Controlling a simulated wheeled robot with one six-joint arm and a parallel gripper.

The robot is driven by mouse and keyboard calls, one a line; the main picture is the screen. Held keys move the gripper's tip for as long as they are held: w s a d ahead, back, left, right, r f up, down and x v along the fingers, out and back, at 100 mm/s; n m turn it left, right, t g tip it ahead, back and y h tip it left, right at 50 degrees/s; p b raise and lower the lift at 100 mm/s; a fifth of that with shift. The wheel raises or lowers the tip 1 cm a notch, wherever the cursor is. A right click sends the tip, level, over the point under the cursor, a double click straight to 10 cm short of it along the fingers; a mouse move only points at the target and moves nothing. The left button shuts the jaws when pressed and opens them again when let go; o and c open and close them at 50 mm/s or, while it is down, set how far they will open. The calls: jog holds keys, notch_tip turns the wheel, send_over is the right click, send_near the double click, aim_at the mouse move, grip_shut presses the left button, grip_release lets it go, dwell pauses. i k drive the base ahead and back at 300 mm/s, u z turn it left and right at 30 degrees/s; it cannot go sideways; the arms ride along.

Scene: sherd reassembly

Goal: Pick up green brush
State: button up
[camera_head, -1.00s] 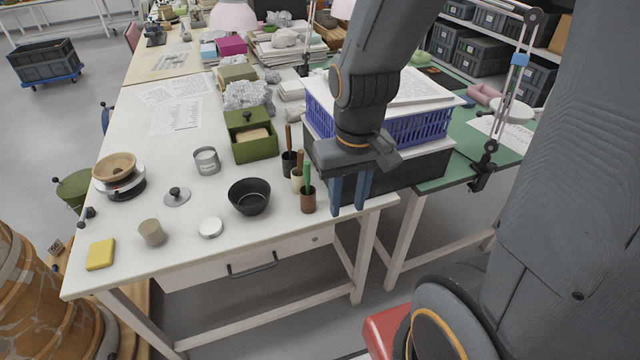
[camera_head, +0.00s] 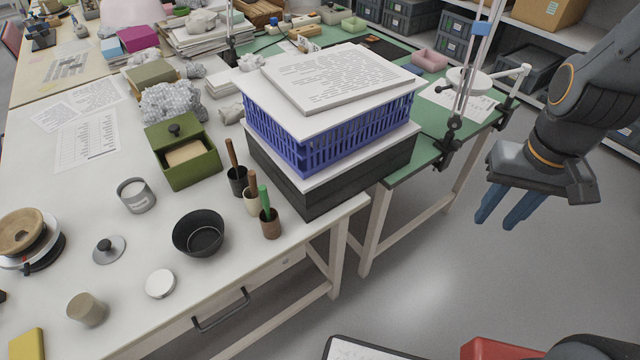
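The green brush (camera_head: 264,199) stands upright in a brown cup (camera_head: 270,228) near the front right corner of the white table. Only its green handle shows above the rim; its lower end is hidden in the cup. My gripper (camera_head: 498,222) is to the right, over the floor, well apart from the brush. Its two blue fingers point down and left with a gap between them, and nothing is between them.
Two more cups with brown-handled tools, a dark one (camera_head: 237,186) and a pale one (camera_head: 251,204), stand just behind. A black bowl (camera_head: 199,234) is to the left. A blue crate (camera_head: 340,128) on a black box (camera_head: 330,180) stands to the right. Open floor lies below my gripper.

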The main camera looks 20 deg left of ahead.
aim_at(263, 190)
jog(key=z, duration=0.2)
jog(key=k, duration=0.9)
jog(key=u, duration=1.35)
